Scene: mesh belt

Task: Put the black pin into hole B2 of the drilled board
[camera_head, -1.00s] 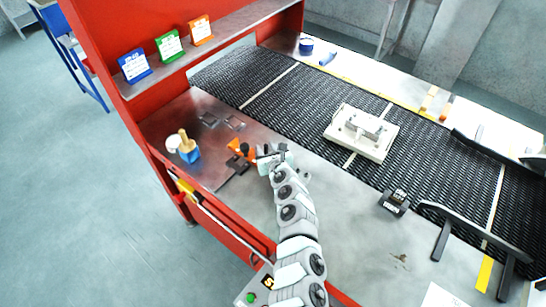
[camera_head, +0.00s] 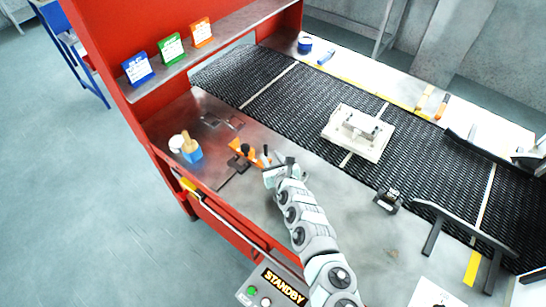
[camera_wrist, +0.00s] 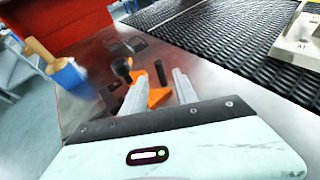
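The drilled board (camera_head: 372,152) is a cream block lying on the mesh belt, with a raised grey part on top. Its corner, marked A1, shows in the wrist view (camera_wrist: 290,50). My gripper (camera_head: 273,161) is low over the metal bench, beside an orange fixture (camera_head: 240,160) with a black knob. In the wrist view my gripper's fingers (camera_wrist: 160,75) are apart. A small dark upright shape (camera_wrist: 160,72) shows between or beyond them; I cannot tell whether it is the black pin or part of the fixture. Hole B2 cannot be made out.
A blue pot with a wooden-handled brush (camera_head: 190,150) and a white cup (camera_head: 176,143) stand left of the fixture. Flat metal frames (camera_head: 222,121) lie behind. A black device (camera_head: 388,200) and a dark rail (camera_head: 450,222) lie right. The bench front is mostly clear.

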